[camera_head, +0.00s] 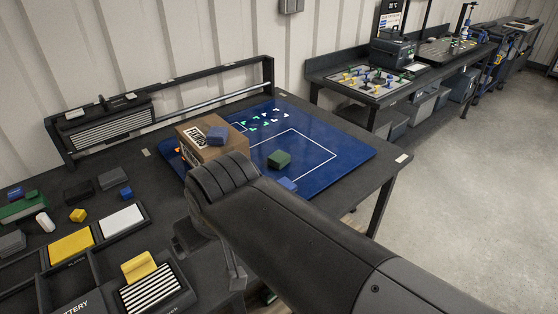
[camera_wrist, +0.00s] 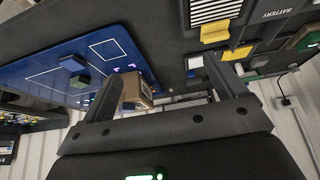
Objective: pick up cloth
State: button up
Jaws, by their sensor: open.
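No item is plainly recognisable as a cloth. A small yellow piece (camera_head: 138,265), bent like a folded cloth, rests at the edge of a black-and-white striped pad (camera_head: 158,290) in the head view. The yellow piece also shows at the top of the wrist view (camera_wrist: 214,32). A blue piece (camera_head: 217,136) lies on a cardboard box (camera_head: 205,156). My gripper (camera_wrist: 160,68) is open, with nothing between its fingers. In the head view it is partly hidden by my arm, over the table's front edge, right of the striped pad.
A blue mat (camera_head: 335,140) bears a green block (camera_head: 279,159) and a blue block (camera_head: 287,184). Black trays hold a yellow pad (camera_head: 71,247) and a white pad (camera_head: 121,221). Several small blocks lie at left. A rail (camera_head: 225,95) stands along the back. Open floor lies right.

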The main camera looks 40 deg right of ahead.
jog(key=w+d+r+g+h, duration=0.1)
jog(key=w+d+r, duration=0.15)
jog(key=w, duration=0.25)
jog(key=w+d+r+g, duration=0.1)
jog(key=w+d+r, duration=0.15)
jog(key=w, duration=0.35)
jog(key=n+g+y, duration=0.1)
jog(key=n+g, duration=0.1)
jog(key=g, duration=0.2)
send_over(279, 156)
jog(key=f, duration=2.1)
jog(key=shift+a+f, duration=0.2)
jog(key=shift+f, duration=0.05)
jog(key=f, duration=0.5)
jog(key=shift+w+d, duration=0.1)
jog(key=shift+d, duration=0.2)
jog(key=c, duration=1)
